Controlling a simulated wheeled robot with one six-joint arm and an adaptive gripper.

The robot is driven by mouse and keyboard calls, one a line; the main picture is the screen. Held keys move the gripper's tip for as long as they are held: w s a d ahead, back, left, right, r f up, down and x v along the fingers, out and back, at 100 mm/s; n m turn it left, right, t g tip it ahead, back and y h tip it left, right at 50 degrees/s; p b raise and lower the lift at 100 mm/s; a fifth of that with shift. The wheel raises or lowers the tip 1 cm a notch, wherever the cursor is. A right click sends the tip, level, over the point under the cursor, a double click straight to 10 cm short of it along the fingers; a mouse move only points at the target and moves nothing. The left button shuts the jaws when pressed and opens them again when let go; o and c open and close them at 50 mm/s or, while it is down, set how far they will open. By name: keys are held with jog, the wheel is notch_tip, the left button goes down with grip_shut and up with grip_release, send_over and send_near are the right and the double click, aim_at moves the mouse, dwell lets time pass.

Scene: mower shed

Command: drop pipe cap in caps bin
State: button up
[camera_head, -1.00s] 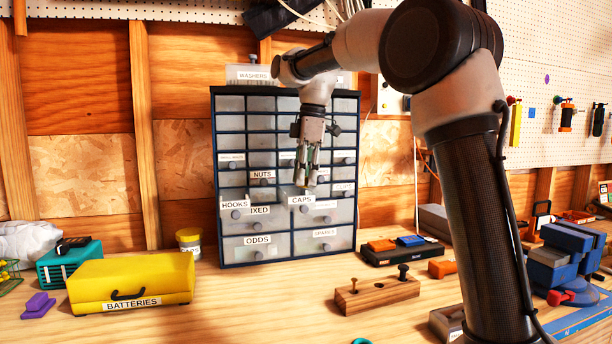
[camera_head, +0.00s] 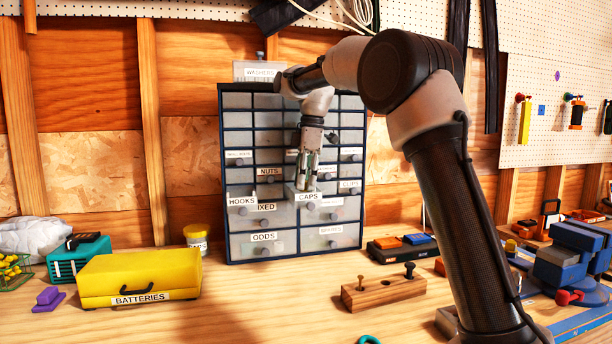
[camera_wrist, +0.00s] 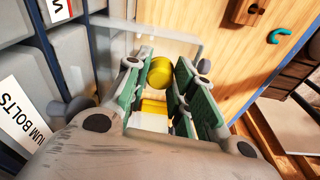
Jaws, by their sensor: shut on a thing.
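My gripper (camera_head: 305,185) points down in front of the drawer cabinet, its fingertips just above and behind the front of the pulled-out caps bin (camera_head: 308,197). In the wrist view its green-padded fingers are shut on a round yellow pipe cap (camera_wrist: 160,72), held near the tips. The clear walls of the bin (camera_wrist: 172,36) show around and beyond the fingers. A second yellow patch with a white area shows between the fingers closer to the wrist; I cannot tell what it is. In the head view the cap is hard to make out.
The drawer cabinet (camera_head: 222,170) has several labelled drawers; the hooks bin (camera_head: 243,207) also sticks out, left of the caps bin. A yellow batteries box (camera_head: 140,275), a yellow-lidded jar (camera_head: 196,237) and a wooden block (camera_head: 384,290) stand on the bench.

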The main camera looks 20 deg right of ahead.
jog(key=shift+f, duration=0.25)
jog(key=o, duration=0.8)
jog(key=shift+c, duration=0.2)
jog(key=shift+r, duration=0.1)
